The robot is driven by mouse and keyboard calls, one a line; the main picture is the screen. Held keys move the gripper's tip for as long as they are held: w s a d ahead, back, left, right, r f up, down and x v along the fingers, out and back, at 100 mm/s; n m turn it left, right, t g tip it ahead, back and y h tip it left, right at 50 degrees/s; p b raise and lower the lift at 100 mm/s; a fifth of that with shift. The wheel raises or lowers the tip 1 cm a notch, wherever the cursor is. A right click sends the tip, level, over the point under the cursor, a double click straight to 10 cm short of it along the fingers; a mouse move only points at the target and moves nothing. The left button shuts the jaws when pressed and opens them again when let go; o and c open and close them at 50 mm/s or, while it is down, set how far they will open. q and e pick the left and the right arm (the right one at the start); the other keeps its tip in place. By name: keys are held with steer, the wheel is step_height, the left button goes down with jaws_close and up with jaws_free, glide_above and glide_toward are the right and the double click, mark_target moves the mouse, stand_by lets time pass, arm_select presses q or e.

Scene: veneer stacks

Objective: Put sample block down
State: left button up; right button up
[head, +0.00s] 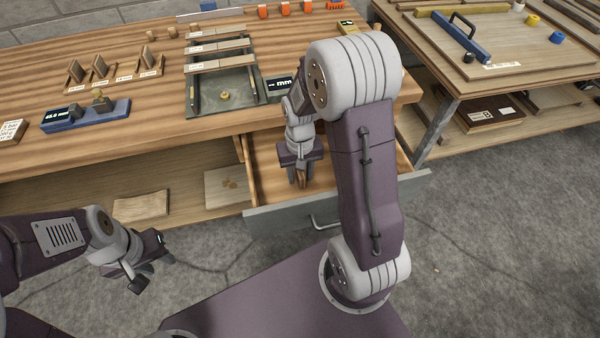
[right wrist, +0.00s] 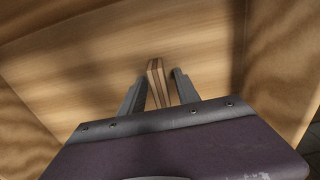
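The sample block (right wrist: 156,75) is a small striped brown piece. In the right wrist view it stands between the fingers of my right gripper (right wrist: 160,82), with a narrow gap showing beside it, so the gripper looks open around it. In the head view my right gripper (head: 300,178) points down inside the open drawer (head: 285,219), and the block shows small and dark at its fingertips. Whether the block touches the drawer floor (right wrist: 75,65) is hard to tell. My left gripper (head: 150,270) is at the lower left, away from the bench, its fingers not clear.
The bench top (head: 160,78) carries sample stands, a blue gauge (head: 85,115) and a dark tray (head: 225,95). A board (head: 142,206) lies on the lower shelf. A second table (head: 490,60) stands at the right. The drawer floor around the block looks clear.

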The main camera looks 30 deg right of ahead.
step_height(320, 180, up, 12)
steer(key=p, duration=0.4)
steer(key=shift+r, duration=0.2)
